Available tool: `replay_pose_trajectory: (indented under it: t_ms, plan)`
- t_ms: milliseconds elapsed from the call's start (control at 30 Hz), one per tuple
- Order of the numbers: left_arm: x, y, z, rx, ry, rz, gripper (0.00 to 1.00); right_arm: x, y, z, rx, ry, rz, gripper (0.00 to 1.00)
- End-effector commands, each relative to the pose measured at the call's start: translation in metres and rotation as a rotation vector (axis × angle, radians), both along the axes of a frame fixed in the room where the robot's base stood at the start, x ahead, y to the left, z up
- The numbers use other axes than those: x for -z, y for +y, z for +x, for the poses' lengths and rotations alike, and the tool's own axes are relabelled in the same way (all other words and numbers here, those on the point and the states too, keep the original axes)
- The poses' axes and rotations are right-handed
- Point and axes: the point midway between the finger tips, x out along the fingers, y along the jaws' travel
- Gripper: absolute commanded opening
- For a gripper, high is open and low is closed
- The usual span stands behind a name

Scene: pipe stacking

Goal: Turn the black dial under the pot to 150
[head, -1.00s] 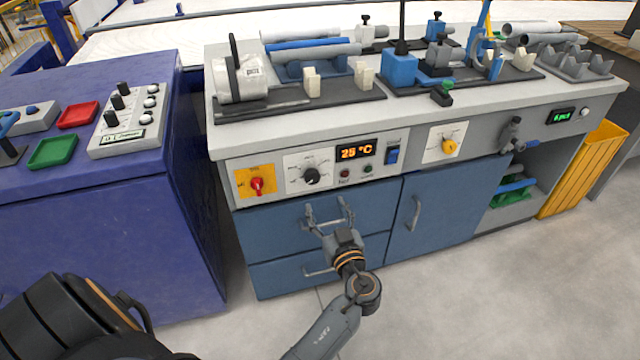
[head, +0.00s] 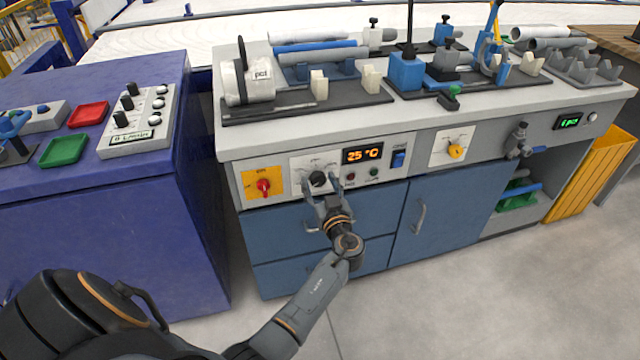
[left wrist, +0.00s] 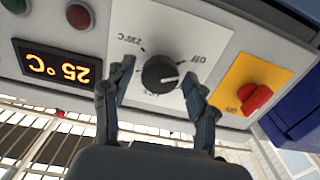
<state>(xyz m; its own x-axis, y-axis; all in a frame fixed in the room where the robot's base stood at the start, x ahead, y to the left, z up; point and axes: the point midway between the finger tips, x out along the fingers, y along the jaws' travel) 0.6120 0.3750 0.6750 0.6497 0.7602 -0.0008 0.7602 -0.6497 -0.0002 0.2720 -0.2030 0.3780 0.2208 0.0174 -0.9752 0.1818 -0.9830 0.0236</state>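The black dial (head: 318,179) sits on a white plate on the bench's front panel. It also shows in the left wrist view (left wrist: 159,73), with a light pointer line and marks around it. The display (head: 362,154) beside it reads 25 °C. The white pot (head: 248,82) lies on the bench top above. My left gripper (head: 321,190) is open in front of the dial. In the left wrist view its two fingers (left wrist: 160,85) stand on either side of the dial, apart from it. My right gripper is not in view.
A red knob on a yellow plate (head: 263,187) is left of the dial. A blue switch (head: 398,159) and a yellow knob (head: 456,151) are to the right. Blue drawers (head: 280,237) lie below the panel. The floor in front is clear.

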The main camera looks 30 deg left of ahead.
Motion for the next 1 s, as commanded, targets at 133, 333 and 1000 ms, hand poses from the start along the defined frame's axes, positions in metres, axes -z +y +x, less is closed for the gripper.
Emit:
replay_pose_trajectory:
  t_ms: [133, 333, 1000]
  plan:
    - [0.000, 0.000, 0.000, 0.000, 0.000, 0.000, 0.21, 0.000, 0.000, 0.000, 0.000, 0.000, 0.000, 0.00]
    - [0.000, 0.000, 0.000, 0.000, 0.002, 0.001, 0.08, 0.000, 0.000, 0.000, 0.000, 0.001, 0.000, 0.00]
    - [0.001, 0.000, 0.000, -0.001, 0.289, 0.251, 0.08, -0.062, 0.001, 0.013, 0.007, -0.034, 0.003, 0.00]
